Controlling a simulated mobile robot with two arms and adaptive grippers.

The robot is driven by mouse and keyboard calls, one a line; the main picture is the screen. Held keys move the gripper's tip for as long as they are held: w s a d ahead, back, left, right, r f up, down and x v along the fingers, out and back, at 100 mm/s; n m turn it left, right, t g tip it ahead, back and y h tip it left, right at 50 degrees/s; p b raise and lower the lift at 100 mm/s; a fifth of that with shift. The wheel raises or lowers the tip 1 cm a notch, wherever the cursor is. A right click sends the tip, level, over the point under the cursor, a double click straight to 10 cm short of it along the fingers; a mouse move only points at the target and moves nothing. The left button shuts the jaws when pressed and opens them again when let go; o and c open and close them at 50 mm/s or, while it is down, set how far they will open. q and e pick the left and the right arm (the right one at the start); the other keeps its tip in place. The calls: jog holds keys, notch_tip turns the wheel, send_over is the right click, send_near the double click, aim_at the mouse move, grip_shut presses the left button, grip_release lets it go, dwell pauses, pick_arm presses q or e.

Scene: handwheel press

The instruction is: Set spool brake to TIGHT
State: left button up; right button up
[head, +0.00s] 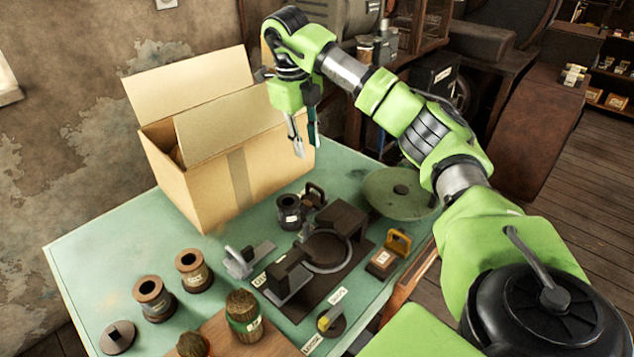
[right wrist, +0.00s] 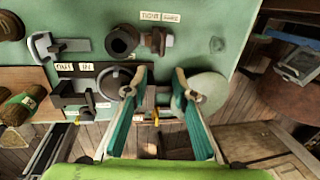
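A small dark round knob with a yellow lever (head: 324,322) sits at the table's front edge, and I take it for the spool brake. I cannot tell which label the lever points to. My right gripper (head: 304,145) hangs high above the table's far side, in front of the cardboard box and well away from the lever. In the right wrist view its green fingers (right wrist: 162,92) are apart and empty. My left gripper is out of view.
The open cardboard box (head: 205,185) stands at the back of the green table (head: 105,240). A dark press (head: 290,270) is beside the lever, with a yellow-handled block (head: 397,242) to its right. Brown spools (head: 193,266) stand at left; a twine roll (head: 243,312) is near.

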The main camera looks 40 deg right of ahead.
send_near(317, 187)
jog(key=f, duration=0.2)
jog(key=d+f, duration=0.1)
jog(key=f, duration=0.4)
jog(key=shift+w+d+f+p, duration=0.15)
jog(key=shift+f+p, duration=0.2)
grip_shut()
